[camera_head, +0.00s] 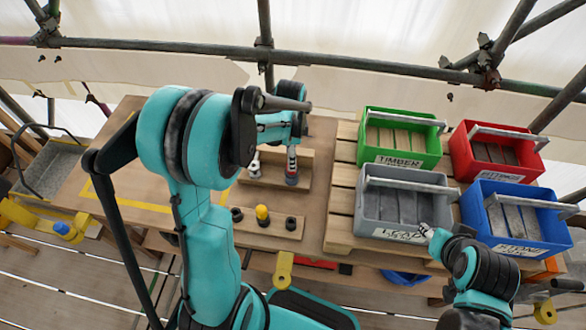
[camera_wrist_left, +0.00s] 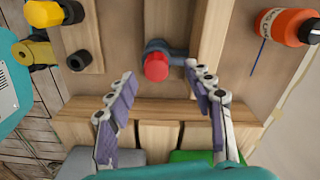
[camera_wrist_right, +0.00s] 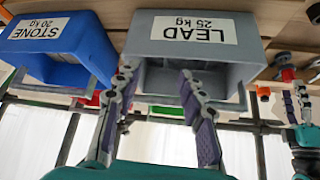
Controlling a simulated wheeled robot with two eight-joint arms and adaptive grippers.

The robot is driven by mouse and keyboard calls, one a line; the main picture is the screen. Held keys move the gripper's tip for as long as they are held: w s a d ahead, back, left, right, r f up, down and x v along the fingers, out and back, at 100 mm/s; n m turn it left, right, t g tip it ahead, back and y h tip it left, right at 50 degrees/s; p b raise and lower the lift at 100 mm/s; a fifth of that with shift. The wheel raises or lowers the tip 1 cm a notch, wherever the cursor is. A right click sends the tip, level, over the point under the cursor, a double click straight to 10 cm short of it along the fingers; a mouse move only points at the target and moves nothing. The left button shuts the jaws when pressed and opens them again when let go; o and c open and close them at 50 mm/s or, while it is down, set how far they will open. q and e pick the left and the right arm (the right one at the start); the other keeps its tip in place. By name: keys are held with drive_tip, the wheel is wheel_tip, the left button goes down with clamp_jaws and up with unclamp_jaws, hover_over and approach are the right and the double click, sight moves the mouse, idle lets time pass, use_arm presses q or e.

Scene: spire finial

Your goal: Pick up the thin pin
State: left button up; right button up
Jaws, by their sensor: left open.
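My left gripper (camera_wrist_left: 160,74) is open and points down at the wooden bench. In the left wrist view, a grey piece with a round red end (camera_wrist_left: 156,66) shows between and just beyond its fingertips; contact is not visible. Neither finger is closed on it. A thin dark blue rod-like line (camera_wrist_left: 258,57) shows beside an orange bottle (camera_wrist_left: 287,26); I cannot tell whether either is the thin pin. My right gripper (camera_wrist_right: 156,73) is open and empty, in front of the grey LEAD bin (camera_wrist_right: 195,44). In the head view, my left arm hides part of the bench.
Green (camera_head: 401,138), red (camera_head: 497,152) and blue (camera_head: 515,216) bins with raised handles stand at the right, beside the grey one. Scaffold tubes (camera_head: 200,47) cross behind the bench (camera_head: 322,135).

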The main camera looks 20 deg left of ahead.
use_arm(q)
drive_tip(key=f, duration=0.1)
drive_tip(key=f+b, duration=0.1)
drive_tip(key=f, duration=0.2)
drive_tip(key=shift+s+d, duration=0.2)
drive_tip(key=shift+d, duration=0.05)
drive_tip(key=shift+f, duration=0.3)
clamp_jaws()
drive_tip(key=shift+r, duration=0.15)
